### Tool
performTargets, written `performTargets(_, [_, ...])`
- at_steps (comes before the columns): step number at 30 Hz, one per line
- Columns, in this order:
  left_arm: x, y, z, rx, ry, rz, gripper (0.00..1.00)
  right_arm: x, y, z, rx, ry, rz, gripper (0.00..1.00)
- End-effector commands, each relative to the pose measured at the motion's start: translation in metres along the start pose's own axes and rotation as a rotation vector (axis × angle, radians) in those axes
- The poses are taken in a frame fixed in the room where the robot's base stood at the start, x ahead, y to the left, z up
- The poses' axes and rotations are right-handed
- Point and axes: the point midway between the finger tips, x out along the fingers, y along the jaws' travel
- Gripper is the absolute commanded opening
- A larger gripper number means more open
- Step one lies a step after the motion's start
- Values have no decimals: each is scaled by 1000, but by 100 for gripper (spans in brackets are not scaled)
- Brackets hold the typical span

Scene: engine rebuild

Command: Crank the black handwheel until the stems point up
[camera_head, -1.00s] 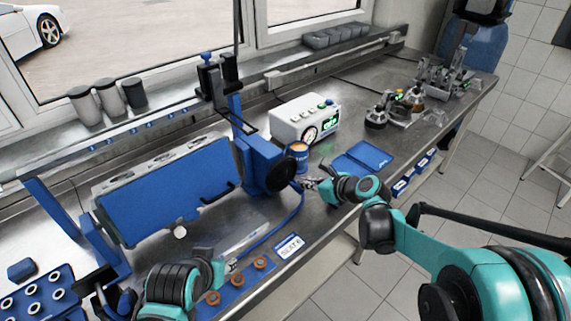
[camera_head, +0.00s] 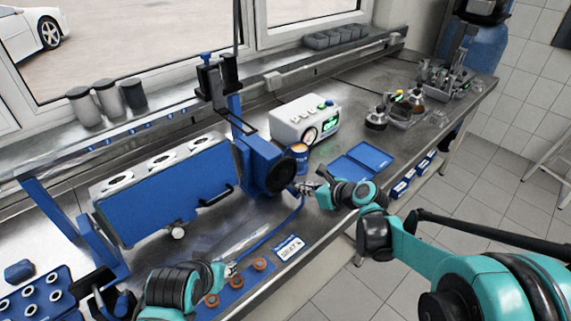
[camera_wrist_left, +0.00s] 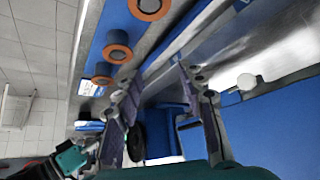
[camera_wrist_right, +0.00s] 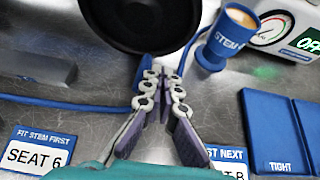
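The black handwheel (camera_head: 280,176) sits on the blue stand's right-hand upright (camera_head: 258,160); its dark disc (camera_wrist_right: 140,22) fills the top of the right wrist view. The stand carries a blue-faced block (camera_head: 168,194) whose light top shows round openings. A pale round knob (camera_head: 178,232) is low on its front; I cannot make out stems. My right gripper (camera_head: 306,187) is just right of the handwheel. In the right wrist view its fingertips (camera_wrist_right: 162,80) are close together with a narrow empty gap, below the disc. My left gripper (camera_wrist_left: 160,80) is open and empty near the bench front.
A blue cup (camera_head: 300,152) and a gauge box (camera_head: 305,118) stand behind the handwheel. A blue cable runs beside the right gripper.

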Motion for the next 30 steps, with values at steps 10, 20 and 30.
performTargets(10, [2, 0, 2, 0, 0, 0, 40, 2, 6, -3, -1, 1, 3, 0])
performTargets(20, [5, 0, 4, 0, 0, 0, 40, 4, 14, -7, -2, 1, 3, 0])
performTargets(30, [5, 0, 4, 0, 0, 0, 40, 5, 17, -8, -2, 1, 3, 0])
